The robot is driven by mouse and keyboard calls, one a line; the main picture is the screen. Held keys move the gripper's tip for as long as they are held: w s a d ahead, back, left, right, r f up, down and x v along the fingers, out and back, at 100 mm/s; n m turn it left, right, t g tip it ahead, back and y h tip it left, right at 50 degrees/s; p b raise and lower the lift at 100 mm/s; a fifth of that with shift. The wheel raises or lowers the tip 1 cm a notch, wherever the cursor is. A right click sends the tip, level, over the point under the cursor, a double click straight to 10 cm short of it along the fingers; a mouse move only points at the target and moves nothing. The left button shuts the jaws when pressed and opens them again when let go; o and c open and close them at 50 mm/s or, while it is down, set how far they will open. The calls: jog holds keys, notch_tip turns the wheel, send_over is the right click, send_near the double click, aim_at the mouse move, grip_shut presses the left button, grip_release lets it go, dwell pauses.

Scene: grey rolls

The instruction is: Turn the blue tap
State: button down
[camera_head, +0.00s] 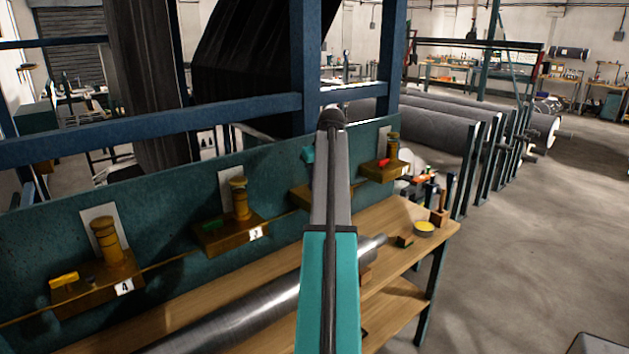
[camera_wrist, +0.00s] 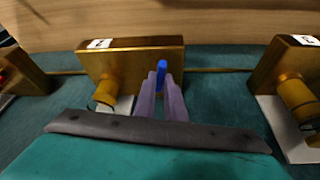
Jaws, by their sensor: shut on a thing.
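The blue tap (camera_wrist: 162,68) is a small blue handle on a brass block (camera_wrist: 110,65) in the wrist view. My gripper (camera_wrist: 161,82) has its two pale fingers closed on either side of the blue handle, and the fingertips partly cover it. In the head view my arm hides the blue tap and most of its block (camera_head: 301,195), and the fingers cannot be made out there.
Other brass blocks line the teal panel (camera_head: 165,200), with a red tap (camera_head: 383,162) to the right and a yellow tap (camera_head: 63,280) to the left. Below are a wooden bench (camera_head: 395,225) and a metal roller (camera_head: 240,312). Blue beams (camera_head: 200,120) cross behind.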

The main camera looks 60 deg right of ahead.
jog(key=shift+d+r+n, duration=0.1)
jog(key=shift+d+n, duration=0.05)
jog(key=shift+n, duration=0.45)
jog(key=c, duration=1.8)
grip_release()
jog(key=b+v, duration=0.2)
jog(key=v, duration=1.1)
jog(key=shift+s+d+r, duration=0.1)
jog(key=shift+s+r, duration=0.15)
jog(key=shift+r, duration=0.1)
